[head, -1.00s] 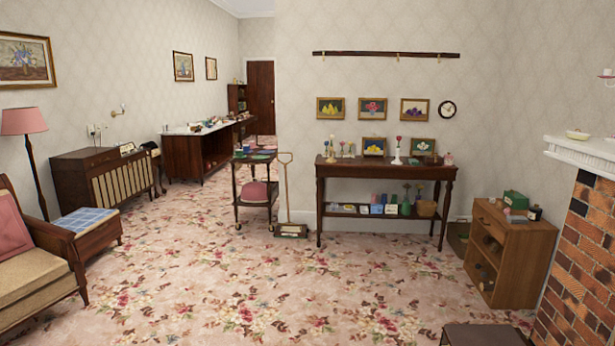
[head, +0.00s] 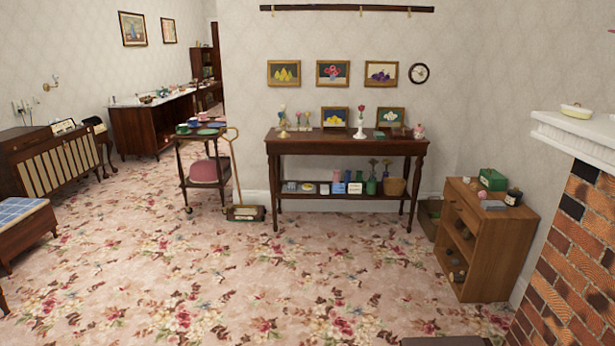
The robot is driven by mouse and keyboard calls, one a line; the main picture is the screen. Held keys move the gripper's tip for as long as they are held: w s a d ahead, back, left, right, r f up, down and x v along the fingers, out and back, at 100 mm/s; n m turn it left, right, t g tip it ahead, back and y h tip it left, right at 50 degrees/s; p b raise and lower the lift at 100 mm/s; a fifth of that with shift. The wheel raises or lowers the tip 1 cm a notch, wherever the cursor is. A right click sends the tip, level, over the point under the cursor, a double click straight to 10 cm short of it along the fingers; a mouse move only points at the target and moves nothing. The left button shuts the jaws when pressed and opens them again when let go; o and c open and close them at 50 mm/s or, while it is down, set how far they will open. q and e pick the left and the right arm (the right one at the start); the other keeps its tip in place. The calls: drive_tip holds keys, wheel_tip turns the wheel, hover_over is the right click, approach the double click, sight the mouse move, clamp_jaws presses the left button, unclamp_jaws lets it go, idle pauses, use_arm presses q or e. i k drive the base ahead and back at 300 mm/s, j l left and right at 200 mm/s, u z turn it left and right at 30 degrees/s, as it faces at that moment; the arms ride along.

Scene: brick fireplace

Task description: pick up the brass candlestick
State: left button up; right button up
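A small, upright, yellowish object (head: 283,124) stands at the left end of the top of the dark wooden console table (head: 345,147). It may be the brass candlestick, but it is too small to tell for sure. A white stand or vase (head: 360,127) with a red top stands farther right on the same table, among small framed pictures. Neither of my grippers is in the head view.
A dark trolley (head: 205,157) with cups and a long-handled sweeper (head: 245,213) stand left of the console table. A low wooden cabinet (head: 490,240) and the brick fireplace (head: 575,255) are at right. The flowered carpet (head: 270,280) in front is clear.

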sight(283, 135)
drive_tip(key=i+u, duration=0.15)
drive_tip(key=i, duration=0.4)
drive_tip(key=i+l+u, duration=0.15)
drive_tip(key=i, duration=0.45)
drive_tip(key=i+l+u, duration=0.15)
drive_tip(key=i, duration=0.4)
drive_tip(key=i+z, duration=0.1)
drive_tip(key=i, duration=0.5)
drive_tip(key=i+z, duration=0.15)
drive_tip(key=i, duration=0.4)
drive_tip(key=i+j+z, duration=0.1)
drive_tip(key=i, duration=0.5)
drive_tip(key=j, duration=0.1)
